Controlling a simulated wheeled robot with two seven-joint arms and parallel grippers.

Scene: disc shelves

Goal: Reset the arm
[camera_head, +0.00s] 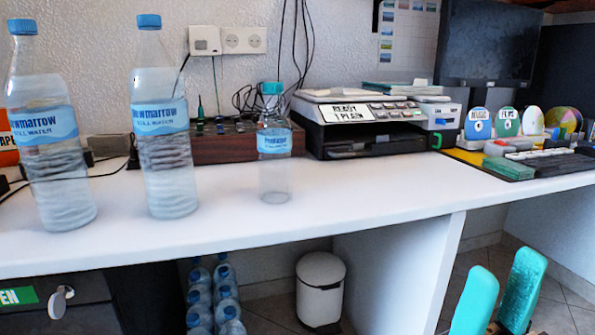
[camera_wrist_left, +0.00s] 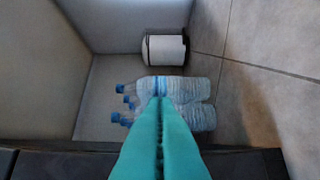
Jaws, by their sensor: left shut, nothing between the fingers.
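My right gripper (camera_head: 506,265) shows at the lower right of the head view. Its two teal fingers stand apart with nothing between them, in front of and below the white desk's front edge. My left gripper (camera_wrist_left: 158,102) shows in the left wrist view, its teal fingers pressed together and empty. The left gripper is not visible in the head view.
Two large water bottles (camera_head: 165,140) and a smaller one (camera_head: 274,150) stand on the white desk (camera_head: 330,205). A printer (camera_head: 365,120) and disc stands (camera_head: 505,122) are behind. A white bin (camera_head: 320,285) stands below. The desk's front middle is clear.

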